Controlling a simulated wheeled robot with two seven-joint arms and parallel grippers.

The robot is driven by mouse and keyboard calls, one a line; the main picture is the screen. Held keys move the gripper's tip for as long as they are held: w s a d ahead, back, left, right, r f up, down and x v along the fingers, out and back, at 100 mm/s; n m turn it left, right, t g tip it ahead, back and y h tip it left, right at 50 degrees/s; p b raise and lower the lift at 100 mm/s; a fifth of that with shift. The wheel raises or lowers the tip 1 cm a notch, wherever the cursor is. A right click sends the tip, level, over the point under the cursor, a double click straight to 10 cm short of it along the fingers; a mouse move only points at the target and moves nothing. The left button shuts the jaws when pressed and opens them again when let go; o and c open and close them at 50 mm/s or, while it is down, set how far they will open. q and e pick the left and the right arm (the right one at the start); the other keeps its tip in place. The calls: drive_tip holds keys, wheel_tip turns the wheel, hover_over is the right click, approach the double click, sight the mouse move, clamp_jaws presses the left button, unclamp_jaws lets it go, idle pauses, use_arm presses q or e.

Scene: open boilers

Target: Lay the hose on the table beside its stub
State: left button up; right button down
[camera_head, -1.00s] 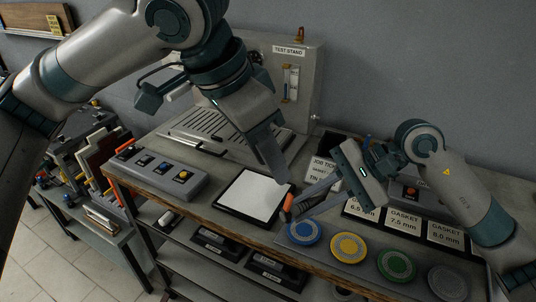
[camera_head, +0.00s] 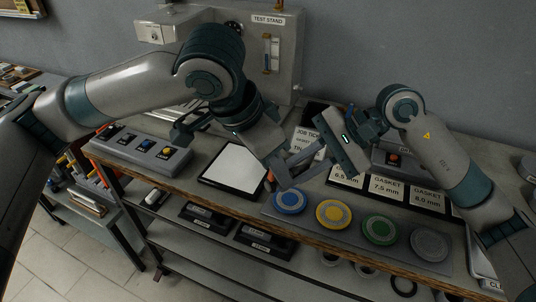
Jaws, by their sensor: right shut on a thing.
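My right gripper (camera_head: 283,172) reaches in from the right over the bench. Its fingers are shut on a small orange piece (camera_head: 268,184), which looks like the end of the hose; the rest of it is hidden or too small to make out. My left gripper (camera_head: 277,171) points down and crosses in front of the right fingers, close to the orange piece. I cannot tell whether its jaws are open. The test stand (camera_head: 282,60) is at the back, with a dark round fitting (camera_head: 234,25) partly hidden by my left arm. I cannot make out the stub for certain.
A white pad in a black frame (camera_head: 233,168) lies left of the grippers. A button box (camera_head: 143,150) is at the left. Coloured gasket discs (camera_head: 334,213) line the front edge, with gasket cards (camera_head: 385,185) behind. A job ticket (camera_head: 305,140) stands near the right gripper.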

use_arm(q)
drive_tip(key=shift+f, duration=0.15)
clamp_jaws()
use_arm(e)
drive_tip(key=c, duration=1.6)
unclamp_jaws()
drive_tip(key=shift+r, duration=0.1)
drive_tip(key=v, duration=1.2)
drive_tip(key=shift+s, duration=0.1)
